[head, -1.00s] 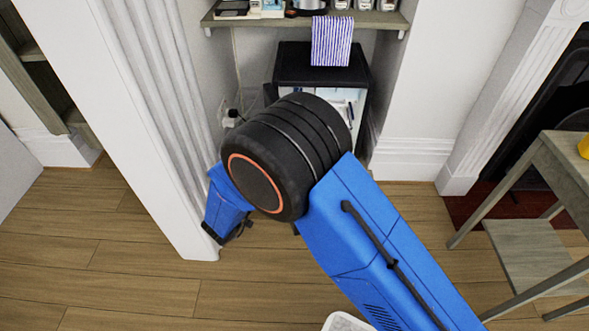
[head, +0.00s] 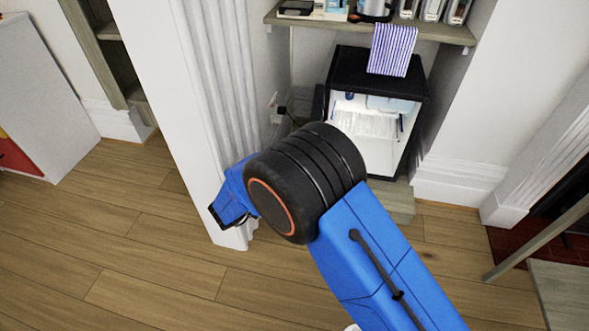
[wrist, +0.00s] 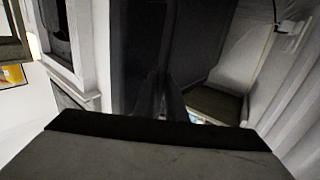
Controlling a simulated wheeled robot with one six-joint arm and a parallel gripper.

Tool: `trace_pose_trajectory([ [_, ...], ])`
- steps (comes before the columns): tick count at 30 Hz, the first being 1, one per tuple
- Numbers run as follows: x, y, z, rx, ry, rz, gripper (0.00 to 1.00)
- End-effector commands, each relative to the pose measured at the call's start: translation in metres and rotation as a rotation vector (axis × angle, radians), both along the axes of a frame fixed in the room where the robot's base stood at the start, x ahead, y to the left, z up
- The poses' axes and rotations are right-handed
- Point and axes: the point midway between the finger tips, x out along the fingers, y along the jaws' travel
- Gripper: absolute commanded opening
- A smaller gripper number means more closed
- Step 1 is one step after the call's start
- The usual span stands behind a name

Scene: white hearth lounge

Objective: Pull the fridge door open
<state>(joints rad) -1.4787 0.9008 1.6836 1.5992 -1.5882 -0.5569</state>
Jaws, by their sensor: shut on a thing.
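The small black fridge (head: 415,100) stands in the alcove under a shelf. Its front is open, and the lit white interior with racks shows. The door is swung out to the left and mostly hidden behind my arm in the head view. In the wrist view a dark panel (wrist: 138,45), apparently the door, stands upright ahead of the camera. My gripper (wrist: 165,98) is shut on the door there, though the contact is dark and hard to make out.
A striped cloth (head: 392,50) hangs from the shelf (head: 440,32) over the fridge top. A white fluted pillar (head: 215,90) stands close left of my wrist. A wooden side table (head: 560,285) is at the lower right. The wooden floor at left is clear.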

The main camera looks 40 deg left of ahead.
Motion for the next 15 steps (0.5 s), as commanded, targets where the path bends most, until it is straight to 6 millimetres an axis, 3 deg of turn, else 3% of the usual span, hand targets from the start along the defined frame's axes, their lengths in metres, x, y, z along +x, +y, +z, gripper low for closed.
trace_pose_trajectory([
  [7,0.0006,0.0002,0.0008,0.001,-0.001,0.0,0.0],
  [8,0.0007,0.0002,0.0008,0.001,-0.001,0.0,0.13],
  [10,0.0007,0.0001,0.0008,0.001,-0.001,0.0,0.29],
  [15,0.0004,-0.0001,0.0004,0.0,-0.001,0.0,0.29],
])
